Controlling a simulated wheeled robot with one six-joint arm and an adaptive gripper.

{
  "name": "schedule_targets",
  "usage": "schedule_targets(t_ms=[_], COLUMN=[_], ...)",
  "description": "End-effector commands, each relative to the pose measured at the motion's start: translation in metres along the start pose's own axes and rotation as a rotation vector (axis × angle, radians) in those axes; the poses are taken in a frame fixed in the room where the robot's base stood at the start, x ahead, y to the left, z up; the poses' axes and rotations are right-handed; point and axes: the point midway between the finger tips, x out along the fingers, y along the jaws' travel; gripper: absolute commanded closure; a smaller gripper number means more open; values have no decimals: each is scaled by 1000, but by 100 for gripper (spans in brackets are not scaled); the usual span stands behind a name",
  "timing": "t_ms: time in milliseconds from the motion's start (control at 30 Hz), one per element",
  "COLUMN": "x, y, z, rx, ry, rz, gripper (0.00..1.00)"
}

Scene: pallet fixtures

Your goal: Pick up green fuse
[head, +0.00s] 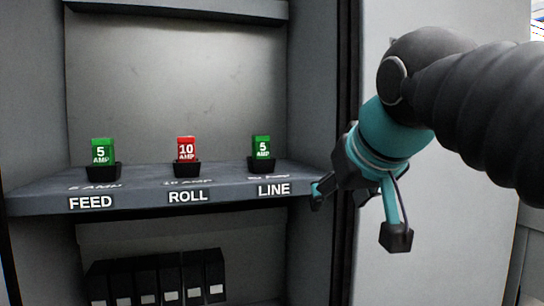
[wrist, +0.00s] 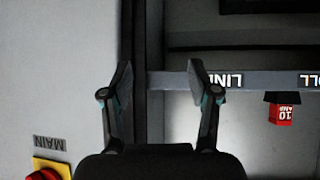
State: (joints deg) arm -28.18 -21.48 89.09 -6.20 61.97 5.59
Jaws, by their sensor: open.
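Two green 5 AMP fuses stand upright in black holders on the shelf: one green fuse (head: 103,152) above the FEED label and another green fuse (head: 262,148) above the LINE label. My gripper (head: 357,216) is open and empty, to the right of the LINE fuse and lower, by the cabinet's right edge. In the wrist view my gripper (wrist: 160,78) has its fingers spread, with the shelf edge beyond them. No green fuse shows in the wrist view.
A red 10 AMP fuse (head: 186,149) stands between the green ones above ROLL; it appears upside down in the wrist view (wrist: 282,114). The shelf (head: 140,199) has a front lip. Black binders (head: 160,278) stand below. A red button (wrist: 44,173) on yellow sits near MAIN.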

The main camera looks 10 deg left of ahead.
Motion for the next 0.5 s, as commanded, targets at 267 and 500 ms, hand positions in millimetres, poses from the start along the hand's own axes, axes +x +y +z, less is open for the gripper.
schedule_targets(t_ms=[267,500], x=[-47,-59], y=[-67,-85], z=[-89,-110], rx=[-61,-71], ry=[145,185], rz=[-116,-148], gripper=[40,40])
